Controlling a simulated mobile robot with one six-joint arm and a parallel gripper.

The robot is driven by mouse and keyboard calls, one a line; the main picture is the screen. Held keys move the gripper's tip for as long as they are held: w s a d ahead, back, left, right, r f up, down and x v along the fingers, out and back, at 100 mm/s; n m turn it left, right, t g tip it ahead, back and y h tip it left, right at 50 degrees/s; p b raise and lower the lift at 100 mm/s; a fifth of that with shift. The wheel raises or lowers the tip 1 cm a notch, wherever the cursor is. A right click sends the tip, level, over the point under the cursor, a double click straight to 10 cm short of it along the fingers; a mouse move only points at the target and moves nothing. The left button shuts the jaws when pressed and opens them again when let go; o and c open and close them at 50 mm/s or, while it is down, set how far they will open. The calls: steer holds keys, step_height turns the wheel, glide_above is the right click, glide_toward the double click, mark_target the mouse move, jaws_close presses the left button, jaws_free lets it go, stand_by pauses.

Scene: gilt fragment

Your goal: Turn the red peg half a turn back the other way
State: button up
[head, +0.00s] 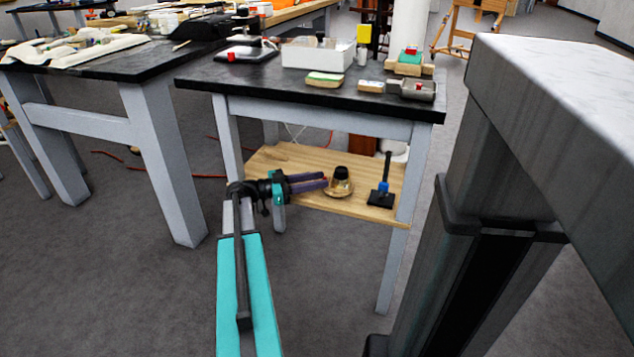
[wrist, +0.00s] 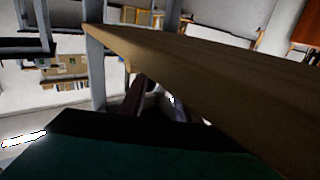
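Small red pieces show on the near bench top in the head view: one on a dark plate (head: 232,57), one on a green block (head: 410,58), one in a grey metal holder (head: 417,92). I cannot tell which is the red peg. My gripper (head: 327,180) is low, over the bench's wooden lower shelf, well below the red pieces. Its purple fingers point right, towards a dark-topped round thing on a small dish (head: 340,190). The fingers look close together; whether a gap remains is unclear. The wrist view shows the fingers (wrist: 155,100) dimly, partly hidden by the shelf edge.
The wooden shelf (head: 282,158) also bears a blue-collared post on a black base (head: 381,198). The black bench top (head: 250,85) holds a white box (head: 318,55) and pale blocks. A marble-topped stand (head: 560,80) is close at right.

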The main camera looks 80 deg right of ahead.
steer(key=shift+s+d, duration=0.1)
steer(key=shift+s, duration=0.05)
jaws_close()
steer(key=shift+d+y, duration=0.2)
steer(key=shift+y, duration=0.1)
steer(key=shift+d+m+g+y+b, duration=0.15)
steer(key=shift+m+g+y+b, duration=0.15)
steer(key=shift+m+y+b, duration=0.15)
jaws_free()
